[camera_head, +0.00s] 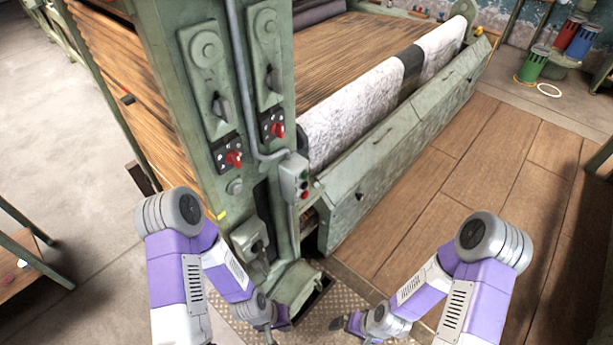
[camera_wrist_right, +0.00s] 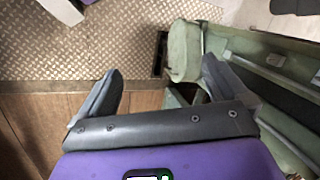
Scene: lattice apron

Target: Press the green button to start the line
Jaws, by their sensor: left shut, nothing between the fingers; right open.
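A small pale grey control box (camera_head: 294,176) is fixed to the right side of the green machine post, at the end of a grey conduit. Small buttons sit on its right face, with red and green among them, too small to tell apart surely. My left gripper (camera_head: 271,336) is low at the bottom of the head view, below the box and well apart from it, shut and empty. My right gripper (camera_head: 346,324) is low to the right of it, also apart from the box. In the right wrist view its fingers (camera_wrist_right: 160,88) are spread with nothing between them.
The machine post (camera_head: 180,60) carries red knobs (camera_head: 234,159) and dark levers. A long green trough (camera_head: 400,150) with a white roll (camera_head: 350,95) runs back right. Metal tread plate (camera_wrist_right: 60,45) and wooden floor lie below. A green can (camera_head: 533,64) stands far right.

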